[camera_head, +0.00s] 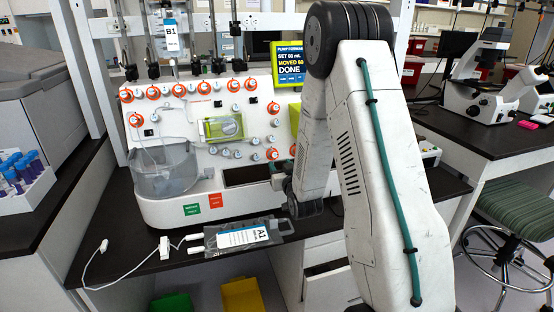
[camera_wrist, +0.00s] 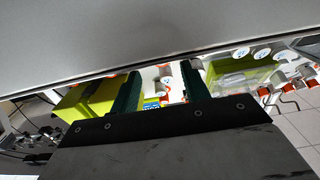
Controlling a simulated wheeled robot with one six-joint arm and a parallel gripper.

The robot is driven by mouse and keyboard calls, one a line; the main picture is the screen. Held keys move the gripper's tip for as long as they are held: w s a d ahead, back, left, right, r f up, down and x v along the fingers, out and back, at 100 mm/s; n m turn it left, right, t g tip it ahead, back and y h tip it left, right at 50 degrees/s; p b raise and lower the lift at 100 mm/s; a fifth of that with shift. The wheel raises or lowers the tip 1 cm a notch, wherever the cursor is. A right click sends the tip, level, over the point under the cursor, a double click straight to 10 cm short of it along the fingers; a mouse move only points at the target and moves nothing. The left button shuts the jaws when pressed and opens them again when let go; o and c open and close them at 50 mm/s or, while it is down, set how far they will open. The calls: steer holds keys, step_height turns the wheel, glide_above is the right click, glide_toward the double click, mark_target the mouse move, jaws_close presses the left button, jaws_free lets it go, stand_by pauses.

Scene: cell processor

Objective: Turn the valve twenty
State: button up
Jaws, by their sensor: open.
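The cell processor (camera_head: 222,178) is a white machine on the dark bench, with several orange-ringed valve knobs, such as one at its upper right (camera_head: 273,107). Number labels are too small to read, so I cannot tell which is valve twenty. My gripper (camera_wrist: 160,88) is open, its two dark green fingers apart with nothing held between them. Part of the white panel shows beyond the fingers. In the head view the gripper is near the machine's lower right front, mostly hidden by my arm. Orange and white knobs (camera_wrist: 265,90) show right of the fingers in the wrist view.
A screen (camera_head: 290,64) reads pump forward, set 60, moved 60, done. A bag labelled A1 (camera_head: 242,234) lies at the bench's front edge with a white tube. Bag B1 (camera_head: 171,36) hangs above. A microscope (camera_head: 492,85) stands right.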

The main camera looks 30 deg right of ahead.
mark_target(275, 156)
steer(key=x, duration=0.5)
steer(key=shift+w+d, duration=0.1)
steer(key=shift+w, duration=0.1)
steer(key=c, duration=1)
